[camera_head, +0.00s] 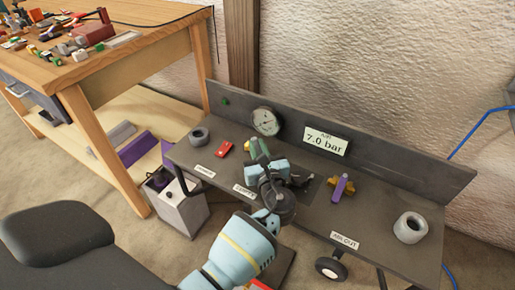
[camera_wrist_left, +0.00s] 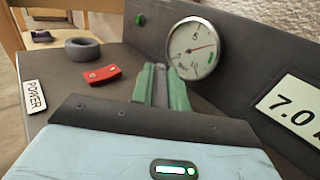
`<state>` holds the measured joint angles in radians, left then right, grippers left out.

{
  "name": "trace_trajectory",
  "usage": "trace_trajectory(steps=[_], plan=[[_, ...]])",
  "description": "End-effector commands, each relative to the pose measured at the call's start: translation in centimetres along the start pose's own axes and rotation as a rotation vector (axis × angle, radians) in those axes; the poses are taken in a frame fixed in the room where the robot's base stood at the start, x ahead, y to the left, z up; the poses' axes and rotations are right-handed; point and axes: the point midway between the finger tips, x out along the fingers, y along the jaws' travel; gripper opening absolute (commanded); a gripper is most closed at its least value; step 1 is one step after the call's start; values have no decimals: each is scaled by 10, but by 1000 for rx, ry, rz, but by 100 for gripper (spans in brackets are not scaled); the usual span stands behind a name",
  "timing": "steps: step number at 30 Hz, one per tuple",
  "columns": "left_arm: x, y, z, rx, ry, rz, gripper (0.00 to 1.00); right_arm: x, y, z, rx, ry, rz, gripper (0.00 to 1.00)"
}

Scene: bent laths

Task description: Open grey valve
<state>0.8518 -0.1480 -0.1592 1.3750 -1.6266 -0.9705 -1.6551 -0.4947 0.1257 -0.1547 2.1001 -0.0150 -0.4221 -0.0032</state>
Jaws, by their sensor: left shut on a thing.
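My left gripper (camera_head: 259,147) reaches over the dark bench panel from below, and its green fingers also show in the left wrist view (camera_wrist_left: 161,88). They are shut on a narrow grey piece (camera_wrist_left: 160,86), which looks like the grey valve's handle. The valve's body is hidden behind my gripper and wrist, so I cannot tell its angle. A label partly reading SUPPLY (camera_head: 245,190) is beside my wrist. The round gauge (camera_head: 265,121) stands behind the fingers, and its red needle shows in the wrist view (camera_wrist_left: 200,50). My right gripper is out of view.
A red block (camera_head: 224,149) and a grey ring (camera_head: 199,135) lie left of the fingers. A purple-handled brass valve (camera_head: 341,187) and a pale ring (camera_head: 411,227) are to the right. A cluttered wooden table (camera_head: 150,50) stands at left.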

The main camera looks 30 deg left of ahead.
Motion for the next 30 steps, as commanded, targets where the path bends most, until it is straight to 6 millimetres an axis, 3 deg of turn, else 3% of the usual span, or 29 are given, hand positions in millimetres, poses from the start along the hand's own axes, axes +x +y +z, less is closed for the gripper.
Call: trace_trajectory(steps=[8, 9, 14, 23, 30], plan=[[0, 0, 0, 0, 1, 1, 0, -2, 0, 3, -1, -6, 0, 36], [0, 0, 0, 0, 1, 1, 19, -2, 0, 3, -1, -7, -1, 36], [0, 0, 0, 0, 1, 0, 38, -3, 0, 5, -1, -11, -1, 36], [-2, 0, 0, 1, 1, -1, 38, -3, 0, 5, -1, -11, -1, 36], [-31, 0, 0, -1, 4, -2, 38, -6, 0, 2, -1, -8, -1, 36]])
